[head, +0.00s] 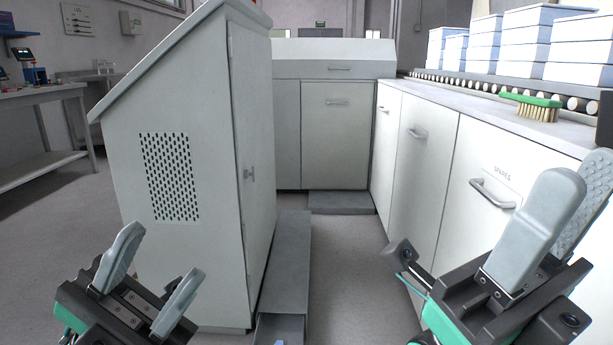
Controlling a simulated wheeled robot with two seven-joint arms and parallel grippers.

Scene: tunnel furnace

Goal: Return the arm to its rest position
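My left gripper (150,276) is at the lower left of the head view, in front of the grey slanted-top cabinet. Its two pale fingers stand apart with nothing between them. My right gripper (566,222) is at the lower right, in front of the white drawer fronts. Its two pale fingers overlap in this view, with a narrow gap showing between them near the tips. I see no object held in it.
The slanted-top cabinet (185,100) stands close at centre left. A counter (470,115) with handled doors runs along the right and carries a green brush (533,104) and a roller conveyor with stacked boxes (535,40). A workbench (45,95) stands far left.

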